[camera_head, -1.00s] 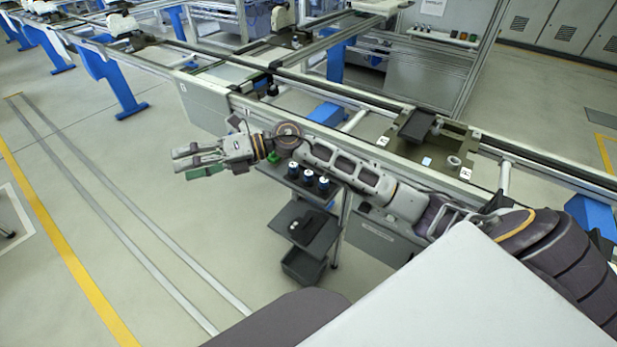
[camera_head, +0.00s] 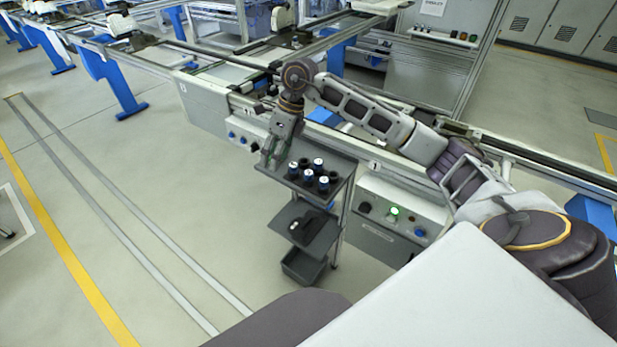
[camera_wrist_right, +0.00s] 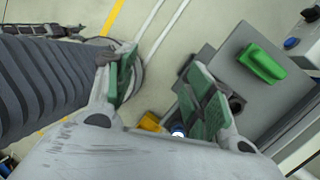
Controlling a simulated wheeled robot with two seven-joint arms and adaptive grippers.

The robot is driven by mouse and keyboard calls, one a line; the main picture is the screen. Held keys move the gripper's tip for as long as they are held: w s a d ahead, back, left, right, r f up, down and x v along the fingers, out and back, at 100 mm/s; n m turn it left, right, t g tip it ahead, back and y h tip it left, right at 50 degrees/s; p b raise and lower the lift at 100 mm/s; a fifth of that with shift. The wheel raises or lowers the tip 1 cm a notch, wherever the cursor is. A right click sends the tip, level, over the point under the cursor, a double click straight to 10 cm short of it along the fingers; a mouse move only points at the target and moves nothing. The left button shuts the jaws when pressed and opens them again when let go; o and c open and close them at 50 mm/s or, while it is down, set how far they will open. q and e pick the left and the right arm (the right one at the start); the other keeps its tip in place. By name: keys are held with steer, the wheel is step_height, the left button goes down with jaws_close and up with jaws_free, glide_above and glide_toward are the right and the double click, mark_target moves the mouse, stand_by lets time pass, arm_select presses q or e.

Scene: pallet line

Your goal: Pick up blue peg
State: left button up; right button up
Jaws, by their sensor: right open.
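Several dark blue pegs with pale tops stand upright on the top shelf of a small cart; one blue peg (camera_head: 308,177) is near the shelf's middle. My right gripper (camera_head: 268,158) points down over the shelf's left end, beside the pegs, and looks empty. In the right wrist view its green-padded fingers (camera_wrist_right: 160,85) are spread apart. A peg with a pale bluish top (camera_wrist_right: 178,131) shows low between the fingers, partly hidden by the gripper body. My left gripper is out of view.
The cart's top shelf (camera_head: 343,168) has black pegs among the blue ones. A green block (camera_wrist_right: 262,63) lies on a grey surface in the wrist view. A control box with a lit green button (camera_head: 395,212) stands right of the cart. The conveyor rail runs behind.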

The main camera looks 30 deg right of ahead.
steer(key=d+r+m+h, duration=0.1)
steer(key=d+r+h, duration=0.25)
steer(key=d, duration=0.75)
glide_above(309, 173)
steer(key=shift+g+h, duration=0.3)
steer(key=shift+h, duration=0.05)
steer(key=f, duration=0.8)
steer(key=shift+w+d+f, duration=0.1)
steer(key=shift+d+f, duration=0.05)
steer(key=shift+d, duration=0.05)
steer(key=shift+f, duration=0.4)
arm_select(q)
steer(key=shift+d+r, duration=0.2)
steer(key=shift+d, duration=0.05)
arm_select(e)
steer(key=shift+f, duration=0.1)
steer(key=shift+f+p, duration=0.2)
steer(key=shift+p, duration=0.1)
steer(key=f, duration=0.3)
steer(key=shift+a+f+p, duration=0.1)
steer(key=shift+a+p, duration=0.1)
steer(key=shift+p, duration=0.1)
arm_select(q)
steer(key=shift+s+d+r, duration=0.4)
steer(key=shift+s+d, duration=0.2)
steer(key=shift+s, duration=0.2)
arm_select(e)
steer(key=shift+f, duration=0.7)
